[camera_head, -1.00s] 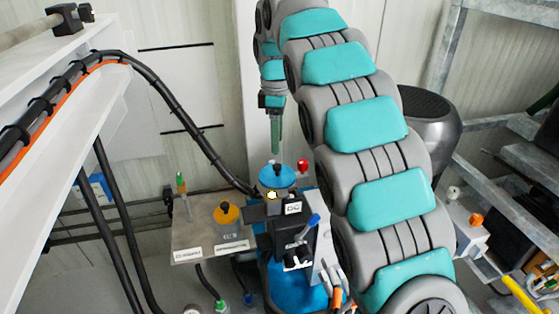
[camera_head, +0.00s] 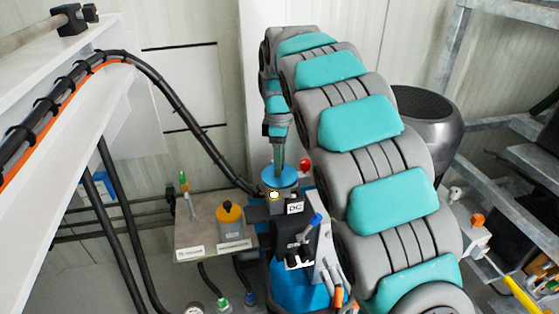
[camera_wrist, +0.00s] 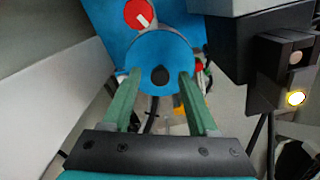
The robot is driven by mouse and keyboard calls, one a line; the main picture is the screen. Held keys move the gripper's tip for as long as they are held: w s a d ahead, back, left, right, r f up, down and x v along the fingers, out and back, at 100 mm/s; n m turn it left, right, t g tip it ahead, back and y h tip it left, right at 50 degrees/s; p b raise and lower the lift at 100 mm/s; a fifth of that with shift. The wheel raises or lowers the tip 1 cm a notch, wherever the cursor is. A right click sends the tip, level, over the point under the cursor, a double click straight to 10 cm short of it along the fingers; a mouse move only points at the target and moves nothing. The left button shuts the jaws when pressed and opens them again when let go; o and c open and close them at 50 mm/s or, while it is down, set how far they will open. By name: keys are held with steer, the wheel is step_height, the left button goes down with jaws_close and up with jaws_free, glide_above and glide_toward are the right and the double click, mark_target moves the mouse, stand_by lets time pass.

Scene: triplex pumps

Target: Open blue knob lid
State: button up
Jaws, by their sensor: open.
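The blue knob lid (camera_head: 280,177) is a round blue disc on top of the pump unit in the head view. My gripper (camera_head: 278,160) points down right over the lid in the head view. Whether the fingertips touch the lid I cannot tell.
A red knob (camera_wrist: 139,14) sits beside the lid. A black box with a lit button (camera_wrist: 296,98) stands at right in the wrist view. An orange-capped part (camera_head: 229,213) is on the panel left of the pump. A thick black cable (camera_head: 185,125) runs down behind the lid.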

jaws_close()
stand_by(0.3)
stand_by(1.0)
